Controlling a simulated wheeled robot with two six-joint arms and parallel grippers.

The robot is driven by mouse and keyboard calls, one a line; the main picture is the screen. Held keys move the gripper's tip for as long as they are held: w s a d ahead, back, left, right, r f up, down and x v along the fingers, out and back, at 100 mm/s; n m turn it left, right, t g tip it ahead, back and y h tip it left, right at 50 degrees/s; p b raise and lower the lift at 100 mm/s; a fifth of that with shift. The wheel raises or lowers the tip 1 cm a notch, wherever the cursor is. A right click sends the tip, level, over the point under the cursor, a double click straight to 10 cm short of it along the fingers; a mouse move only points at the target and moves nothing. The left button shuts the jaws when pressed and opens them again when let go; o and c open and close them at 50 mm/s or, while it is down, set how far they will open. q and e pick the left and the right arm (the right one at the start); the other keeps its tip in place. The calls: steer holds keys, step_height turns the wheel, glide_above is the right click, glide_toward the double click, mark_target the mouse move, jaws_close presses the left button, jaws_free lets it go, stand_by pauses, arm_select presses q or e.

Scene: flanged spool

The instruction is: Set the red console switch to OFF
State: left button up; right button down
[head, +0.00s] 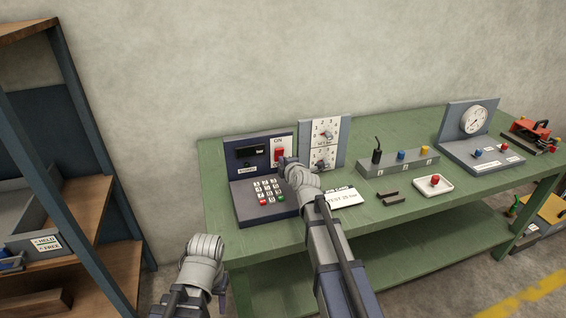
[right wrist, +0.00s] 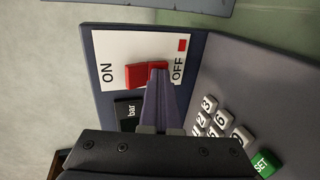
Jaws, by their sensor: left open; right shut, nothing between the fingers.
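The red console switch (head: 279,154) sits on a white plate with ON printed above it, on the upright panel of the dark blue keypad console (head: 244,142). In the right wrist view the red switch (right wrist: 138,76) lies between the ON and OFF labels. My right gripper (right wrist: 158,72) is shut and empty, its tips over the OFF end of the switch, touching or very close. They hide part of it, so I cannot tell which end is pressed in. My left gripper (head: 205,246) is low, in front of the bench's left end, apart from the console; its fingers hardly show.
A shelf rack (head: 90,160) stands at left.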

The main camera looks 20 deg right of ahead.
steer(key=shift+w+r+p, duration=0.15)
steer(key=shift+r+p, duration=0.65)
steer(key=shift+r, duration=0.05)
arm_select(q)
steer(key=shift+r, duration=0.75)
